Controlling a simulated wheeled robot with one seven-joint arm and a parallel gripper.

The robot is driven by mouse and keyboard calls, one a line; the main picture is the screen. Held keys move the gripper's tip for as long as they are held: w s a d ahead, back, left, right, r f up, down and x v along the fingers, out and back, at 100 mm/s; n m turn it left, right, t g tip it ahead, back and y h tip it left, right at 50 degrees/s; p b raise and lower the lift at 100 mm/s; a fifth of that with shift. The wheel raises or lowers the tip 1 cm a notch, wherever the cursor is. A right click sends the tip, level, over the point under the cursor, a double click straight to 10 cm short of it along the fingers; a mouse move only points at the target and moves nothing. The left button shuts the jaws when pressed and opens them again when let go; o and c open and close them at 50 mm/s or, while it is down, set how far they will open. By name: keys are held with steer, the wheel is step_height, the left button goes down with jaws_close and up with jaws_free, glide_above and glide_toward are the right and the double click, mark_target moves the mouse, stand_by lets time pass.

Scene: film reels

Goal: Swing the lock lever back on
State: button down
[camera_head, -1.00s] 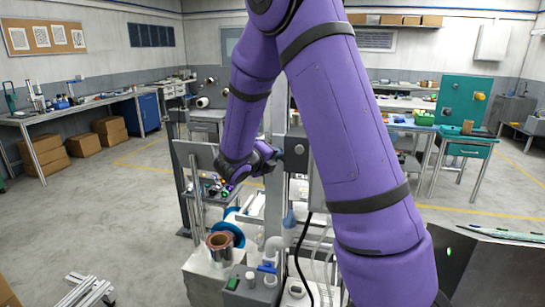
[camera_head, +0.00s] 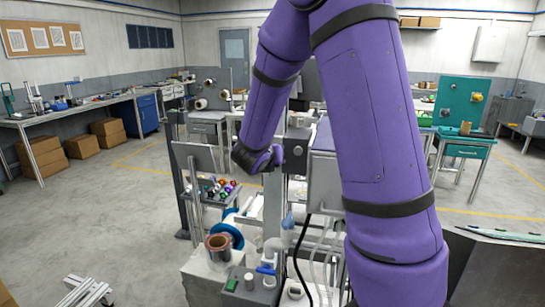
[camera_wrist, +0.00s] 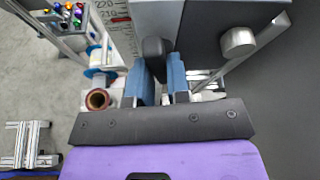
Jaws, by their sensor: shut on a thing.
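A dark, rounded lever (camera_wrist: 154,52) stands at the edge of a grey machine panel in the wrist view. It appears to be the lock lever. My gripper (camera_wrist: 162,77) has two blue fingers, one on each side of the lever's lower part, and is shut on it. The lever's lower end is hidden between the fingers. In the head view my purple arm reaches the upright machine, and the fingers and lever cannot be made out there.
A silver knob (camera_wrist: 238,41) sticks out of the panel, right of the fingers. A copper-coloured roll (camera_head: 218,246) and a blue reel (camera_head: 228,235) stand low on the machine's left. Several coloured balls (camera_head: 218,188) lie on a shelf. Floor at the left is open.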

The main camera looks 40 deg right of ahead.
steer(key=shift+s+d+m+t+y, duration=0.1)
steer(key=shift+d+m+t+y, duration=0.2)
steer(key=shift+m, duration=0.4)
steer(key=shift+a, duration=0.1)
steer(key=c, duration=1.1)
jaws_free()
steer(key=shift+a, duration=0.1)
steer(key=v, duration=1)
steer(key=shift+s+a+r, duration=0.1)
steer(key=shift+s, duration=0.15)
